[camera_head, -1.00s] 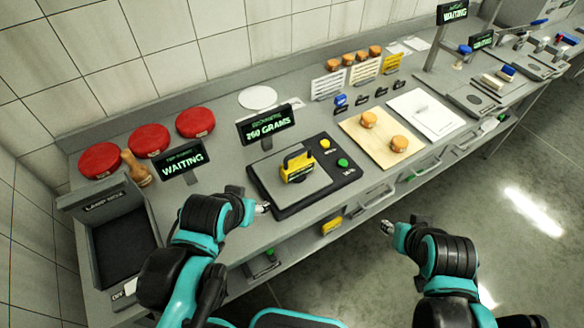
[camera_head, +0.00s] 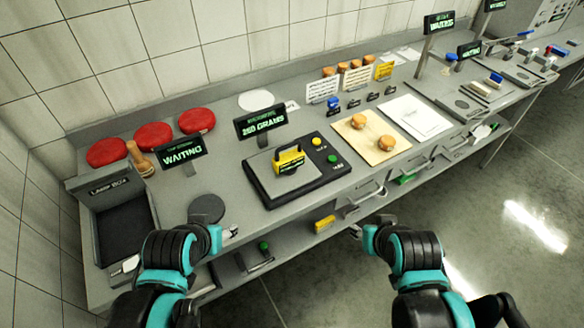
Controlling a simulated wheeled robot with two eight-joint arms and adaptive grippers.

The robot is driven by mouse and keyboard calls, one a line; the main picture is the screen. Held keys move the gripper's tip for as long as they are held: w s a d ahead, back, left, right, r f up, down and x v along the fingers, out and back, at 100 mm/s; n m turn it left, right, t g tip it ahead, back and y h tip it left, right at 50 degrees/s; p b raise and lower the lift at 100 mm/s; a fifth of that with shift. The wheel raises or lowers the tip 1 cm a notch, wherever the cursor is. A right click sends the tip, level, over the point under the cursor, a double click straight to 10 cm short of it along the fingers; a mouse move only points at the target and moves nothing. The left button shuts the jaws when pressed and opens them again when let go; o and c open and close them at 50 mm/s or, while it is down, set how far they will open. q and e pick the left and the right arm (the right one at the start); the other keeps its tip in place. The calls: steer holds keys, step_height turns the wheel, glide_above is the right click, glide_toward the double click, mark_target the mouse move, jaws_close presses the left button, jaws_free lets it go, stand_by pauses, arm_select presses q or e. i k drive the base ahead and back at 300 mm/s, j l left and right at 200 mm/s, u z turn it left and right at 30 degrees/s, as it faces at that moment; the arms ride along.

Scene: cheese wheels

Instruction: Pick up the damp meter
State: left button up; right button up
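A yellow and black device with a handle (camera_head: 289,160) sits on the plate of the black-framed scale (camera_head: 312,183). I cannot tell by its label whether it is the damp meter. A second yellow item (camera_head: 324,223) lies lower, under the counter's front edge. My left gripper (camera_head: 231,232) is near the counter's front edge, left of the scale and apart from the device. My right gripper (camera_head: 356,231) is in front of the counter, right of the lower yellow item. Both grippers are too small to show whether they are open, and nothing is visibly held.
A dark round disc (camera_head: 206,209) lies left of the scale. A display reading 260 grams (camera_head: 260,122) stands behind it. Red wheels (camera_head: 154,136), a wooden-handled tool (camera_head: 140,160) and the lamp box (camera_head: 118,215) are at left. A tan board (camera_head: 372,149) with two orange pieces lies right.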

mark_target(287, 163)
steer(key=i+j+z, duration=0.2)
steer(key=z, duration=0.15)
steer(key=i+j+z, duration=0.25)
steer(key=z, duration=0.15)
steer(key=i, duration=0.05)
